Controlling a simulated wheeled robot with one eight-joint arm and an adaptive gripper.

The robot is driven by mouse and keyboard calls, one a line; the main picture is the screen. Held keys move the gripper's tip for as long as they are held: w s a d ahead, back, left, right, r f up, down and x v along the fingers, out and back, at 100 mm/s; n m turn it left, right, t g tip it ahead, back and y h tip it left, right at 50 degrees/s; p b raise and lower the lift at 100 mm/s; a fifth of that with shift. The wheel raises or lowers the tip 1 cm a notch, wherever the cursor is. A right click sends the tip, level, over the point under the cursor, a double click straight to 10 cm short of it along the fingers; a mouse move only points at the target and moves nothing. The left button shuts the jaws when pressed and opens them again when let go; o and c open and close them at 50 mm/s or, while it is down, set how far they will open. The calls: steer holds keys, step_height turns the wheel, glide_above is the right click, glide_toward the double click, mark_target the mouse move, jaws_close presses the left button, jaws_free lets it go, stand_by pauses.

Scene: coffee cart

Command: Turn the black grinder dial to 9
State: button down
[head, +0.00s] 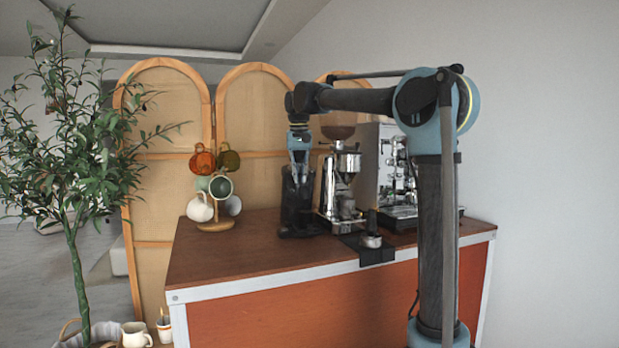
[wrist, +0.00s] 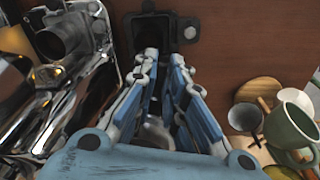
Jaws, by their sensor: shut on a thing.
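The black grinder (head: 298,205) stands on the wooden cart top, left of the chrome grinder. In the wrist view its dark base (wrist: 190,30) shows beyond the fingers. My gripper (head: 299,172) points down at the top of the black grinder. In the wrist view my gripper (wrist: 165,62) has its two blue-padded fingers close in on the grinder's upper part, where the dial is. The dial is hidden by the fingers, and no numbers or pointer can be read in either view.
The chrome grinder (head: 340,180) stands close on the right, with the espresso machine (head: 396,175) beyond it. A mug tree with several mugs (head: 222,187) stands to the left. A tamper (head: 371,232) sits near the front edge. The cart top (head: 240,258) is clear at front left.

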steer(key=shift+w+d, duration=0.1)
stand_by(0.4)
steer(key=c, duration=1.7)
jaws_free()
steer(key=shift+d, duration=0.1)
steer(key=shift+o, duration=0.2)
steer(key=shift+r, duration=0.1)
step_height(320, 180, up, 12)
steer(key=s, duration=0.1)
steer(key=shift+f, duration=0.2)
